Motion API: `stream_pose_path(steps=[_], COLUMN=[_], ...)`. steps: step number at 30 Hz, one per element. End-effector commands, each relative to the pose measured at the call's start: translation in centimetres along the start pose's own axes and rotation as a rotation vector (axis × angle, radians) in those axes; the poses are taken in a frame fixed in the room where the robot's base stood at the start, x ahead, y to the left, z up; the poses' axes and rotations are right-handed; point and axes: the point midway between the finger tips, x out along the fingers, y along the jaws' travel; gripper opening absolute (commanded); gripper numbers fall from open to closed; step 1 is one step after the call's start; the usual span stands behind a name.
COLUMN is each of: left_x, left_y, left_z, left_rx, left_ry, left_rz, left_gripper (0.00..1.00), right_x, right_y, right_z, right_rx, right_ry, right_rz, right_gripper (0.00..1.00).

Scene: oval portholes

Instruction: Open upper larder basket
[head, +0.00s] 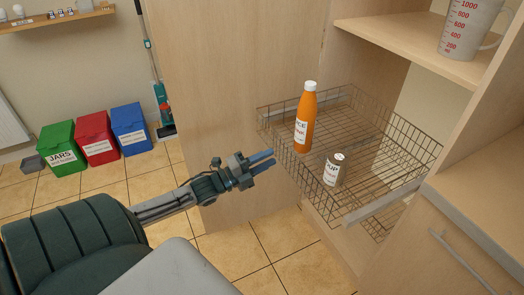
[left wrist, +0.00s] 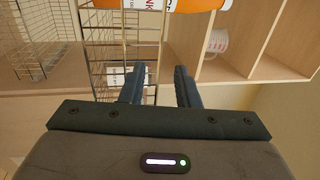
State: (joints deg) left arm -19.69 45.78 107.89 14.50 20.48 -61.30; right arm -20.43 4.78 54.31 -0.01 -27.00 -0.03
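The wire larder basket (head: 365,190) sits in the tall wooden cabinet and sticks out past its front. An orange bottle (head: 305,120) and a small white-labelled can (head: 334,170) stand upright in it. My left gripper (head: 264,163) is just outside the basket's near-left end, fingers pointing towards the wires, with a gap between them. In the left wrist view the gripper (left wrist: 158,85) has its fingers apart with nothing clearly held. Basket wires (left wrist: 120,45) and the orange bottle (left wrist: 175,5) show beyond the fingers. Whether a finger touches a wire cannot be told. My right gripper is out of view.
A tall wooden panel (head: 235,90) stands left of the basket. A measuring jug (head: 468,25) stands on the shelf above. A counter with a drawer handle (head: 455,262) is at the right. Green (head: 62,148), red (head: 97,138) and blue (head: 129,130) bins stand far left. The tiled floor between is clear.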

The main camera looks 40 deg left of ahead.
Motion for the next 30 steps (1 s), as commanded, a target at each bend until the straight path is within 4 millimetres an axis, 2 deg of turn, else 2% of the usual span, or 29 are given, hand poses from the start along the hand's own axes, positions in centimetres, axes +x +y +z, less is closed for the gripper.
stream_pose_path(steps=[7, 25, 28, 30], left_x=[-1.0, -1.1, -1.4, -2.2], left_y=[-0.1, 0.1, 1.4, 3.6], left_z=[0.0, 0.1, 0.7, 1.7], left_rx=[0.001, -0.001, -0.025, -0.071], left_ry=[-0.002, -0.003, -0.03, -0.078], left_rz=[-0.001, 0.0, 0.025, 0.067], left_gripper=[0.29, 0.29, 0.29, 0.29], right_x=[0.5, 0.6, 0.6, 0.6], right_y=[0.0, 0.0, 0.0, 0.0], right_z=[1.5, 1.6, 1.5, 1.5], right_rx=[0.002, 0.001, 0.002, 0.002], right_ry=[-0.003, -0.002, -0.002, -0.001], right_rz=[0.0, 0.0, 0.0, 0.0], right_gripper=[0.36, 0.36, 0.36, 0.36])
